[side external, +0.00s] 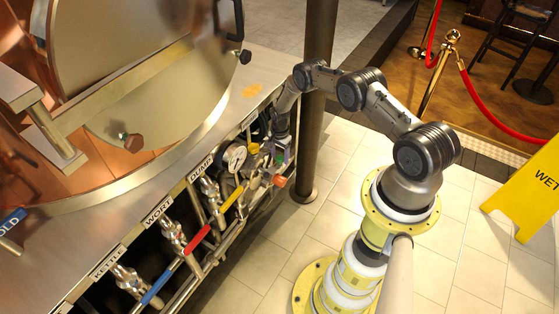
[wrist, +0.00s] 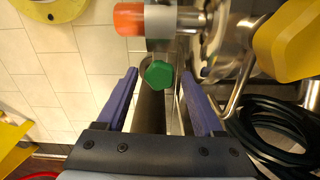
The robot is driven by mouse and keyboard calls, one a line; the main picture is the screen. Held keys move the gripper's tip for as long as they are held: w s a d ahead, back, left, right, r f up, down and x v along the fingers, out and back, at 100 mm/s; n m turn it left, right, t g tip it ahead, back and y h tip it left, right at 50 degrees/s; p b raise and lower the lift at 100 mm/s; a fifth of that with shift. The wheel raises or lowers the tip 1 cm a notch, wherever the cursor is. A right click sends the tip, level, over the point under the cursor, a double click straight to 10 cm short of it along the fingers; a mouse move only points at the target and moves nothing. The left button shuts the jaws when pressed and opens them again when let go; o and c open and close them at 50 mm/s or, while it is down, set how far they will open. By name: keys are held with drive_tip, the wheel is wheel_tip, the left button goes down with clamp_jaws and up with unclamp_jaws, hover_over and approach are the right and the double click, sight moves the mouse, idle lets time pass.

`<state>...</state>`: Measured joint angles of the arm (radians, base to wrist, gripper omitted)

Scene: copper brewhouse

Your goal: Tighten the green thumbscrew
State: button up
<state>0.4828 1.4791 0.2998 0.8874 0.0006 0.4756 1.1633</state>
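The green thumbscrew (wrist: 159,76) is a small faceted knob in the upper middle of the wrist view. My gripper (wrist: 158,82) is open, with a blue-purple finger on either side of the knob. The knob lies between the fingertips in the picture, with a gap on both sides; its depth relative to the tips is hard to tell. In the side external view, my gripper (side external: 281,148) is at the pipework by the gauge, and a bit of the green thumbscrew (side external: 279,159) shows there.
An orange-red knob (wrist: 129,19) on a metal fitting sits just beyond the thumbscrew. A yellow part (wrist: 292,42) and black coiled hose (wrist: 275,130) are at right. A pressure gauge (side external: 233,156) and lever valves line the panel. A dark post (side external: 312,130) stands close behind my wrist.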

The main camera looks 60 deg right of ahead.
drive_tip(key=shift+r, duration=3)
wheel_tip(320, 180, up, 14)
wheel_tip(320, 180, up, 16)
drive_tip(key=n+t, duration=0.1)
drive_tip(key=n, duration=0.3)
hover_over(280, 158)
drive_tip(key=w+a, duration=0.1)
drive_tip(key=a, duration=0.4)
drive_tip(key=s+a+r+n+t, duration=0.1)
drive_tip(key=s+a+r+n, duration=0.2)
drive_tip(key=r, duration=0.4)
drive_tip(key=s+a+r+n+t, duration=0.1)
drive_tip(key=s+a+r+n, duration=0.15)
drive_tip(key=a+r, duration=0.35)
drive_tip(key=s+a+r+n+t, duration=0.1)
drive_tip(key=s+a+r+n, duration=0.4)
drive_tip(key=s+r, duration=0.5)
drive_tip(key=s+a+n+t, duration=0.1)
drive_tip(key=s+a+n, duration=0.3)
drive_tip(key=s, duration=1)
drive_tip(key=shift+s+a+f+t, duration=0.2)
drive_tip(key=shift+s+a+t, duration=0.15)
drive_tip(key=shift+a, duration=0.1)
